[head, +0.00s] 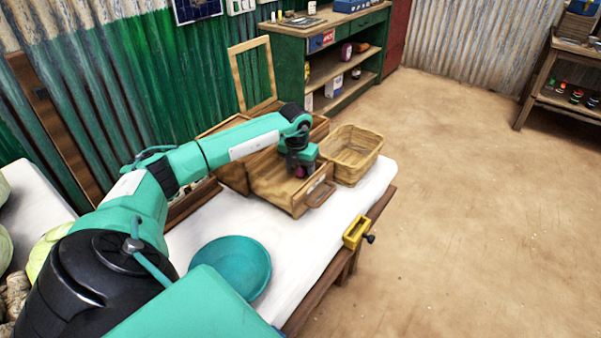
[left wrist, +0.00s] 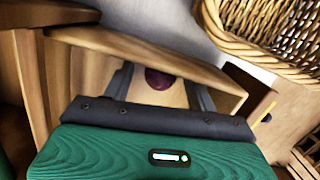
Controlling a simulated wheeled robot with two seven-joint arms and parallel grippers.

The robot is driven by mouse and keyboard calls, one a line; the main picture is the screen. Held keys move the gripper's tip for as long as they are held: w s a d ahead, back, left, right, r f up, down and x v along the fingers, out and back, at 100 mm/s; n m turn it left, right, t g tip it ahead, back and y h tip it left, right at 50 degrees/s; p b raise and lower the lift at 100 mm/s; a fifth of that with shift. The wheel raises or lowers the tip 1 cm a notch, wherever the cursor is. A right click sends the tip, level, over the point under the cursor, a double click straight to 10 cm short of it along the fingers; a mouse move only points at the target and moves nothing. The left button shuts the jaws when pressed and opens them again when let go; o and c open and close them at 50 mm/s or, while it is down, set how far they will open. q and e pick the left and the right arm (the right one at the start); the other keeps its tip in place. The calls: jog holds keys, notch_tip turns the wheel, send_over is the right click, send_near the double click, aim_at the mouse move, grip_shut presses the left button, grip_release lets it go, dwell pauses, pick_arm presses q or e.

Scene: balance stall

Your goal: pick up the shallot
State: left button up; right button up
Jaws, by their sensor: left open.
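The shallot (left wrist: 159,79) is a dark purple-red bulb lying on the floor of a wooden drawer (left wrist: 105,42). In the head view the shallot (head: 299,172) shows as a small purple spot just under my left gripper (head: 299,168). The pulled-out drawer (head: 268,185) is part of a wooden box on the white-topped table (head: 225,218). In the left wrist view my left gripper (left wrist: 160,88) is open, with one finger on each side of the shallot. I cannot tell whether the fingers touch it. My right gripper is not in view.
A wicker basket (head: 366,147) stands right behind the drawer and also shows in the left wrist view (left wrist: 270,35). A teal bowl (head: 232,262) sits at the near part of the table. A yellow clamp-like piece (head: 355,232) is at the right edge. The tabletop between bowl and drawer is clear.

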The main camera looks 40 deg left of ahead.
pick_arm(q)
jog(key=c, duration=1.1)
jog(key=shift+r, duration=0.15)
